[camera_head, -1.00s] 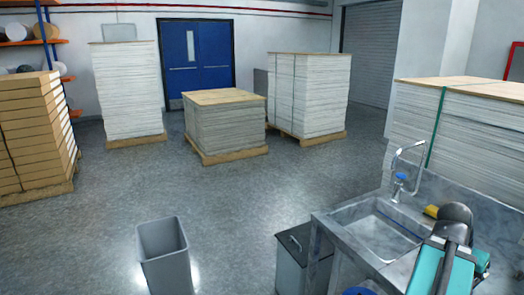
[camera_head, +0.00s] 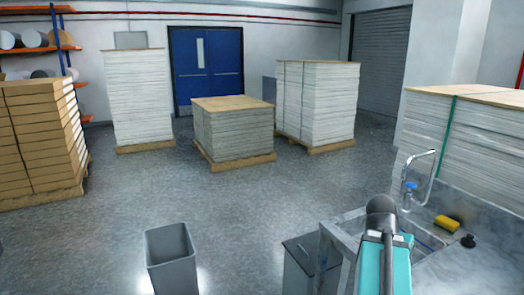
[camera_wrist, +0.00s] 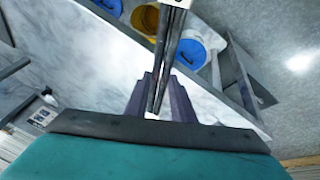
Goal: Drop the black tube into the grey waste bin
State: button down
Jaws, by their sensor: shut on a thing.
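The grey waste bin (camera_head: 171,262) stands upright and open-topped on the floor, at the lower left of the middle in the head view. In the head view my arm hides the tube and the fingertips. My arm is over the sink's left part, to the right of the bin and apart from it.
A dark grey cabinet (camera_head: 298,268) stands between sink and bin. Stacked pallets (camera_head: 233,130) stand farther back. The floor around the bin is clear.

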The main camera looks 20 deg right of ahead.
jog(key=w+a+n+t, duration=0.1)
jog(key=w+a+n, duration=0.3)
jog(key=w+a, duration=0.4)
jog(key=w+a+n+t+y, duration=0.1)
jog(key=w+a+n, duration=0.3)
jog(key=a, duration=1.7)
jog(key=w+a+f+n+t+y, duration=0.1)
jog(key=w+a+n, duration=0.3)
jog(key=w+a, duration=0.7)
jog(key=a+t, duration=0.1)
jog(key=a, duration=0.3)
jog(key=shift+w, duration=0.3)
jog(key=shift+f, duration=0.1)
notch_tip(320, 180, up, 7)
jog(key=w, duration=0.1)
jog(key=shift+w+f, duration=0.15)
jog(key=shift+w, duration=0.15)
